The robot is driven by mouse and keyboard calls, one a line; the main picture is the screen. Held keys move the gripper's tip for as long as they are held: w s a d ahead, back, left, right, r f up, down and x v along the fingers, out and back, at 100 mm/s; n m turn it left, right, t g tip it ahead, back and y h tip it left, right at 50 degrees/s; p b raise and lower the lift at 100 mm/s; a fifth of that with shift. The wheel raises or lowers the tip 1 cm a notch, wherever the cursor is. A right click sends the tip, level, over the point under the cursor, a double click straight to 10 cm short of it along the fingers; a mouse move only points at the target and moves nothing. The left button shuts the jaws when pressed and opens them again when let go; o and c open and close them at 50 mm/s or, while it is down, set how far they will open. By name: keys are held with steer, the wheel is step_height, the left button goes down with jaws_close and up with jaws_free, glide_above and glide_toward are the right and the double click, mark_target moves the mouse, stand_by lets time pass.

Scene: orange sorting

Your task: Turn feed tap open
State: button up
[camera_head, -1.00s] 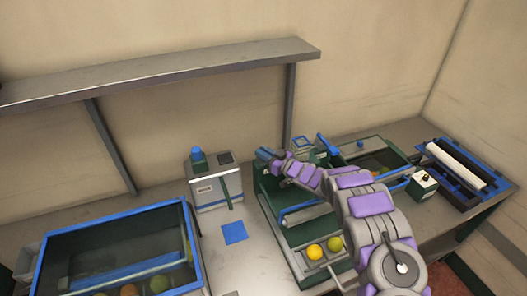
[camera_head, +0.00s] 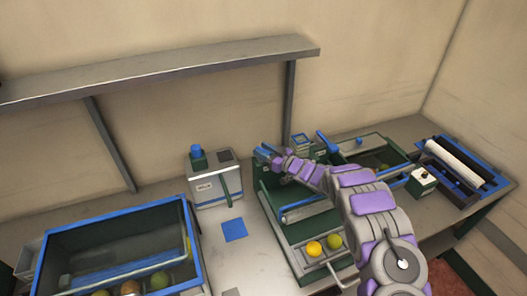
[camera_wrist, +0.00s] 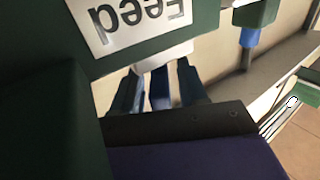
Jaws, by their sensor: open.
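A white label reading "Feed" (camera_wrist: 132,22) shows upside down on a dark green panel at the top of the wrist view. Below it is a pale rounded part (camera_wrist: 165,54), with blue pieces just under it. I cannot tell whether these are the tap's handle or part of my gripper. My gripper (camera_wrist: 158,90) is open, with its dark fingers to either side of the blue pieces. In the head view my gripper (camera_head: 266,153) is at the back left of the green machine (camera_head: 289,235). The tap cannot be made out there, and contact is unclear.
A grey box with a blue-topped knob (camera_head: 197,153) stands left of my gripper. A blue-rimmed tank (camera_head: 110,212) with fruit is at the left. A tray with two fruits (camera_head: 312,265) is in front. A shelf (camera_head: 160,70) runs above.

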steer(key=v, duration=1.2)
